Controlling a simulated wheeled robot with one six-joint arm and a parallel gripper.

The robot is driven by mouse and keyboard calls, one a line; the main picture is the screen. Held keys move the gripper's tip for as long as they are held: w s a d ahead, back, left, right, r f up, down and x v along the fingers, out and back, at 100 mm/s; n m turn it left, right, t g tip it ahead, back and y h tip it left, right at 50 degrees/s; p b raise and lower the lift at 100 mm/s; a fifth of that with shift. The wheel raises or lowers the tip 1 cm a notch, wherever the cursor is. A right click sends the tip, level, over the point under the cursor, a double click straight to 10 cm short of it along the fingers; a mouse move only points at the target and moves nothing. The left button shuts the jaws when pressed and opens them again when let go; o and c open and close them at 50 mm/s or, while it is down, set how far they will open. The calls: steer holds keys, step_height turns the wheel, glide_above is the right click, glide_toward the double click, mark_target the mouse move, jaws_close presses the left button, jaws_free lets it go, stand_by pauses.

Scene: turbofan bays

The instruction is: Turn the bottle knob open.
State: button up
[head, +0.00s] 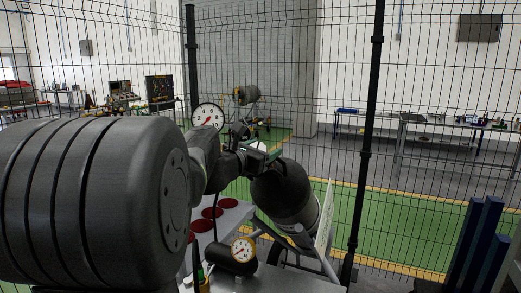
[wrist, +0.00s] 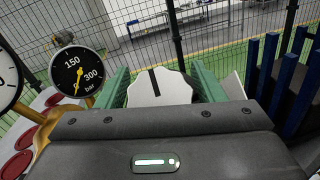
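The knob (wrist: 160,88) is a pale scalloped disc with a black line across its face. The line runs nearly upright in the wrist view, its top leaning slightly left. In the wrist view my gripper (wrist: 163,86) has its green fingers on either side of the knob, close to its edges. Whether they touch or press on it I cannot tell. In the head view my gripper (head: 257,152) is above the upper end of the dark grey bottle (head: 286,194), which lies tilted. A small white patch between the fingers there is probably the knob.
A black gauge (wrist: 76,72) marked in bar stands left of my gripper. A white gauge (head: 208,116) and a brass-rimmed gauge (head: 243,249) are nearby. Red discs (head: 212,212) sit on a grey surface. Blue posts (head: 478,240) stand at right; a wire fence is behind.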

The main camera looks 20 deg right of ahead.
steer(key=c, duration=0.7)
